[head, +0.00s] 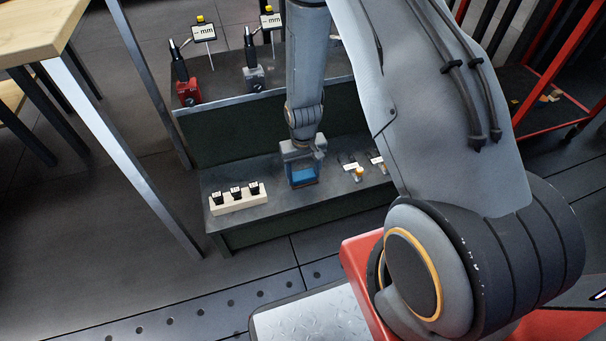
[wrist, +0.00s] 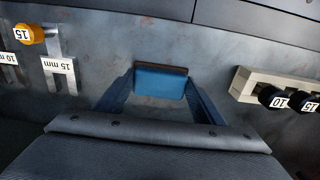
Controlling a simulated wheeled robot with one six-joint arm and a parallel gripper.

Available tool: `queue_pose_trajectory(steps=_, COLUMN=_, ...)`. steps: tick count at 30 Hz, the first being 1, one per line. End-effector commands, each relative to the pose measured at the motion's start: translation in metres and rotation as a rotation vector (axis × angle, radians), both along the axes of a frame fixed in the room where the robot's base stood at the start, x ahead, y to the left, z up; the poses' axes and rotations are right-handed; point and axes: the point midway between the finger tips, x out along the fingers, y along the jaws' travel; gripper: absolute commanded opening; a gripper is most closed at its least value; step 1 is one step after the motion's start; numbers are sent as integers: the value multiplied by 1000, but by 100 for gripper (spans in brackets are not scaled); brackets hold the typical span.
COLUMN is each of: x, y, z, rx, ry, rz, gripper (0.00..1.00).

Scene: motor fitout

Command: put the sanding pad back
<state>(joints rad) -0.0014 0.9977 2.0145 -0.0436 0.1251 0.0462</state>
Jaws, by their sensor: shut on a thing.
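The sanding pad (head: 303,174) is a blue block, seen below my gripper (head: 303,158) in the head view. In the wrist view the blue pad (wrist: 160,82) has a brown strip along its far edge. My gripper's two fingers reach either side of it and are shut on it. The pad is over the dark grey lower bench top (head: 285,205). I cannot tell whether its underside touches the surface.
A cream rack (head: 239,204) with three black labelled pieces stands left of my gripper. A red-based tool (head: 188,92) stands on the upper shelf.

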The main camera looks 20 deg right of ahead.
Motion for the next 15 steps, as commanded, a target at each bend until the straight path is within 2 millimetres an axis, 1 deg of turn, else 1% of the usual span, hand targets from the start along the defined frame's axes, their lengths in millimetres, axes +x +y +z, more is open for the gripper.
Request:
queue_pose_trajectory(steps=7, x=0, y=0, z=-3, rx=0, ry=1, rz=0, gripper=34)
queue_pose_trajectory(steps=8, x=0, y=0, z=-2, rx=0, ry=1, rz=0, gripper=65)
queue_pose_trajectory(steps=9, x=0, y=0, z=-2, rx=0, ry=0, rz=0, gripper=72)
queue_pose_trajectory(steps=11, x=0, y=0, z=-2, rx=0, ry=1, rz=0, gripper=81)
queue_pose_trajectory(steps=15, x=0, y=0, z=-2, rx=0, ry=1, rz=0, gripper=81)
